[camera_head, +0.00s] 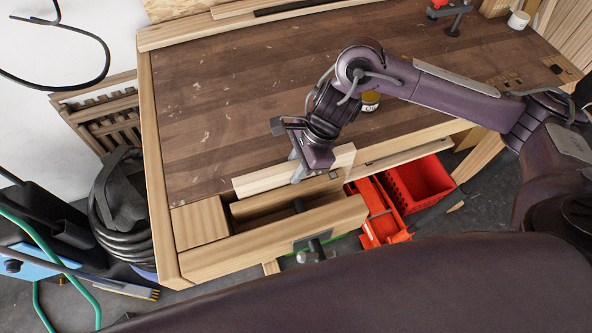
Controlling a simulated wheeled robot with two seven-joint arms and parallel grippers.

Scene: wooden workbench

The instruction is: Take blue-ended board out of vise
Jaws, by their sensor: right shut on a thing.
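A pale wooden board (262,181) lies lengthwise along the front edge of the workbench, at the back of the open vise gap. No blue end shows on it from here. My right gripper (298,172) points down over the board's middle and is shut on it. The gripper and wrist hide part of the board. The vise (270,243) has a thick wooden front jaw with a dark metal screw and handle, and a gap shows behind this jaw. I cannot tell whether the board touches the bench below. My left gripper is out of view.
The brown workbench top (220,110) is mostly clear. A small jar (370,101) stands behind my right forearm. Red crates (418,182) sit below on the right. A black coiled hose (120,205) is at the left. A white cup (518,20) is far right.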

